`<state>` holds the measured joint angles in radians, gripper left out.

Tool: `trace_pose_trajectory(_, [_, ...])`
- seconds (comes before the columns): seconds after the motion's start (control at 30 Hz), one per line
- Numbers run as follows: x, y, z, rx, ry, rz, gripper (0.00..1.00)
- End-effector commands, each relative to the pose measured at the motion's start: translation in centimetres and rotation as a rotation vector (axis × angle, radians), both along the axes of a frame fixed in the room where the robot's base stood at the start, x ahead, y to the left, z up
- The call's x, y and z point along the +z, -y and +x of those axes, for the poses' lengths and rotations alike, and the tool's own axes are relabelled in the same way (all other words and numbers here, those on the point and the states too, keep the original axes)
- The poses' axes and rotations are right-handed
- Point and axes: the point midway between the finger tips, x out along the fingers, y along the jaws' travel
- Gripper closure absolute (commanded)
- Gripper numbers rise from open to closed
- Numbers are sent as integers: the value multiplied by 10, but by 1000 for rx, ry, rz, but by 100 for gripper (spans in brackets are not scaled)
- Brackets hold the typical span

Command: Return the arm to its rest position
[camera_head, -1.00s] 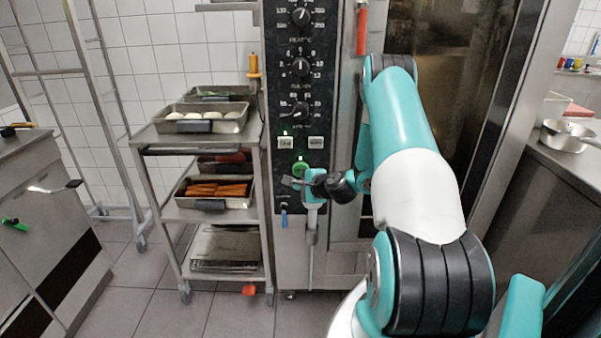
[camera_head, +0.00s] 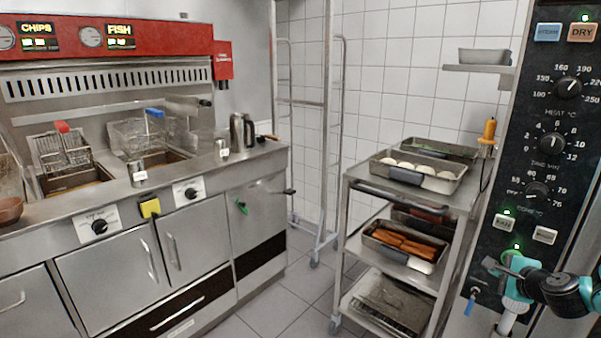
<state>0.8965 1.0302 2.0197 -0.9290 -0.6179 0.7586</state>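My gripper (camera_head: 500,266), dark-tipped with teal parts, is at the lower right, in front of the lower part of the oven's control panel (camera_head: 545,100). It is just below the lit green button (camera_head: 507,253). I cannot tell whether it touches the panel or whether its fingers are apart. I see nothing clearly held in it. Only the end of my arm shows; the rest is beyond the right edge.
A steel trolley (camera_head: 350,225) left of the oven carries a tray of pale rounds (camera_head: 430,182) and a tray of orange-brown sticks (camera_head: 408,243). Fryers with baskets (camera_head: 60,150) stand at left. Floor (camera_head: 290,305) is clear between them.

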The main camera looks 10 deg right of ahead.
Motion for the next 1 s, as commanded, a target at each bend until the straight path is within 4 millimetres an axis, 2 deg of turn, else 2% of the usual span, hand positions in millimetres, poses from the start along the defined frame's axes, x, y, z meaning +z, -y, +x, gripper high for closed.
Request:
trace_pose_trajectory(0.1, [45, -61, 24, 230, -32, -97, 100])
trace_pose_trajectory(0.17, [70, -102, 31, 379, -53, -163, 100])
trace_pose_trajectory(0.23, [97, -153, 31, 561, -78, -247, 100])
trace_pose_trajectory(0.3, [124, -203, 23, 744, -99, -336, 100])
trace_pose_trajectory(0.37, [145, -245, 9, 901, -114, -416, 100])
trace_pose_trajectory(0.4, [159, -271, -3, 1007, -121, -471, 100])
trace_pose_trajectory(0.47, [179, -309, -27, 1167, -131, -556, 100])
trace_pose_trajectory(0.5, [191, -332, -46, 1274, -136, -616, 100])
trace_pose_trajectory(0.57, [209, -363, -80, 1435, -139, -707, 100])
trace_pose_trajectory(0.6, [219, -380, -104, 1541, -139, -771, 100])
trace_pose_trajectory(0.7, [240, -409, -166, 1784, -138, -914, 100])
trace_pose_trajectory(0.8, [252, -419, -218, 1969, -131, -1029, 100])
trace_pose_trajectory(0.9, [258, -420, -252, 2093, -125, -1105, 100])
trace_pose_trajectory(1.0, [261, -419, -270, 2156, -126, -1144, 100])
